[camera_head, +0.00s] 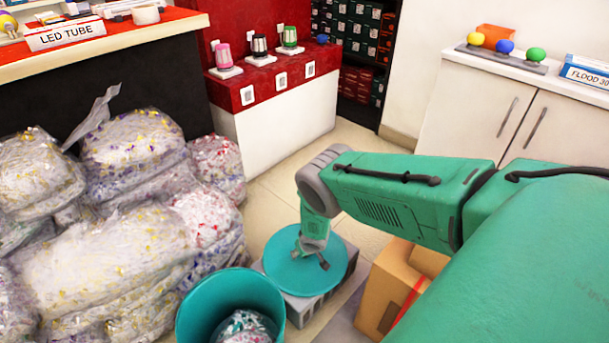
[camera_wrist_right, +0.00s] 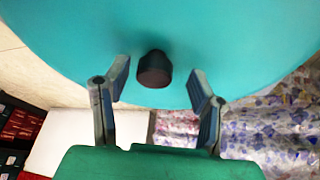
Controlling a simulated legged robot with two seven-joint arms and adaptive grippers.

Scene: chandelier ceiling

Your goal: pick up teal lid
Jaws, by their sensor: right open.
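The teal lid (camera_head: 282,272) is a round disc lying on a grey block (camera_head: 300,312) on the floor, beside an open teal bin (camera_head: 196,322). In the right wrist view the lid (camera_wrist_right: 230,40) fills the upper part, with a dark round knob (camera_wrist_right: 154,70) on it. My right gripper (camera_head: 316,258) is over the lid, pointing down. In the wrist view the right gripper (camera_wrist_right: 160,85) is open, with its fingers on either side of the knob and not closed on it. The knob is hidden in the head view. My left gripper is not in view.
Clear bags of shredded paper (camera_head: 110,235) are piled at the left. A cardboard box (camera_head: 388,290) stands right of the grey block. A red-topped counter (camera_head: 275,85) and white cabinet (camera_head: 500,115) stand behind. Some floor (camera_head: 360,230) is clear behind the lid.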

